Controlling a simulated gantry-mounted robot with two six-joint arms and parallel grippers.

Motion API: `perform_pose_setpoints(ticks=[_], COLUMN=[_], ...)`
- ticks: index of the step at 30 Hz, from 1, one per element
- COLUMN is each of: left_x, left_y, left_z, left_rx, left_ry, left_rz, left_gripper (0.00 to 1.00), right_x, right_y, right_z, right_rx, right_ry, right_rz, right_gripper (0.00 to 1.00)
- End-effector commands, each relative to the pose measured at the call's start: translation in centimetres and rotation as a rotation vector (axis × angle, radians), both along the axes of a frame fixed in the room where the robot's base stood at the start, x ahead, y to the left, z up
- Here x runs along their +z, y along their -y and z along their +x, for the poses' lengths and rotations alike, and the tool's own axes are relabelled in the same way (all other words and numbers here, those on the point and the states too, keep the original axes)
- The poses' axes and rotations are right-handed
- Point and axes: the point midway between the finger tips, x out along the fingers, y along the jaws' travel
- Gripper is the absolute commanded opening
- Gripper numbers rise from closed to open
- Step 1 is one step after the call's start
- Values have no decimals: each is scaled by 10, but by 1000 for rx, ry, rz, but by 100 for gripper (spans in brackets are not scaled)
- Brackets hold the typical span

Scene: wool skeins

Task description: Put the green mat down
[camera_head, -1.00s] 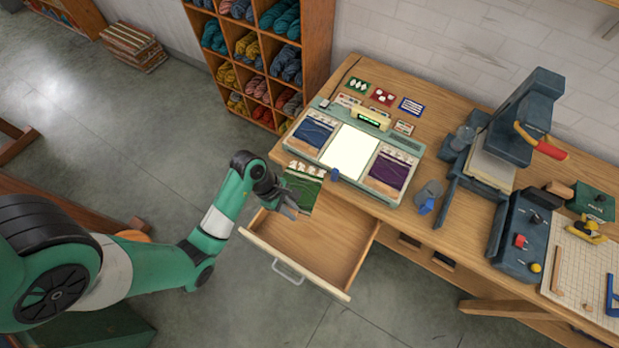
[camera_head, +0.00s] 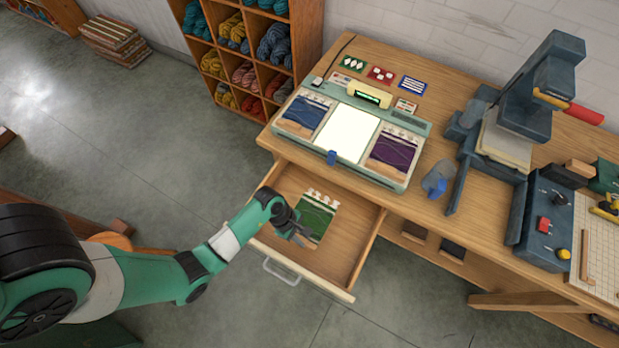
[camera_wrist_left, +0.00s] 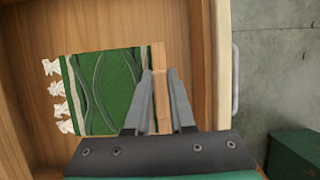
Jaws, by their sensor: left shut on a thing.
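The green mat (camera_head: 315,219) has white tassels at one end and a wooden strip at the other. My left gripper (camera_head: 303,241) is shut on the mat's wooden strip. It holds the mat over the open drawer (camera_head: 345,262). In the left wrist view the mat (camera_wrist_left: 100,90) lies to the left of the fingers, and the gripper (camera_wrist_left: 160,80) has the strip between its fingertips. The drawer floor (camera_wrist_left: 110,22) shows around the mat. I cannot tell whether the mat touches the floor. My right gripper is not in view.
The drawer's front panel with its handle (camera_head: 281,272) is close to my gripper. The table above bears a green device (camera_head: 417,128) with a blue and a purple mat and a lit panel. The rest of the drawer looks empty.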

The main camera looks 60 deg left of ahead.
Motion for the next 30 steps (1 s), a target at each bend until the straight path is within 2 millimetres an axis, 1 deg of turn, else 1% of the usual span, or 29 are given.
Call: perform_pose_setpoints(ticks=[1,3,5,10,16,18,24,28,29,30], left_x=[-19,-30,-36,-39,-72,-76,-73,-77,-76,-76], left_y=[0,0,0,0,0,0,0,0,0,0], left_z=[0,0,0,0,0,0,0,0,0,0], left_rx=[1,1,1,0,2,1,0,1,1,1], left_ry=[-2,-1,-1,1,-1,0,1,0,0,0], left_rz=[-1,-1,-1,0,0,0,0,0,0,0], left_gripper=[0,0,0,0,0,0,0,0,27,35], right_x=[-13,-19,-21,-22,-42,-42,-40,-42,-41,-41], right_y=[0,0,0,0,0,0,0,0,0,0], right_z=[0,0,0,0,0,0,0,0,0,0], right_rx=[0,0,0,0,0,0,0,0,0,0], right_ry=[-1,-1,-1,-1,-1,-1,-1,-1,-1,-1], right_rz=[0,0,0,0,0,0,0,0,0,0], right_gripper=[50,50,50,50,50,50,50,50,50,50])
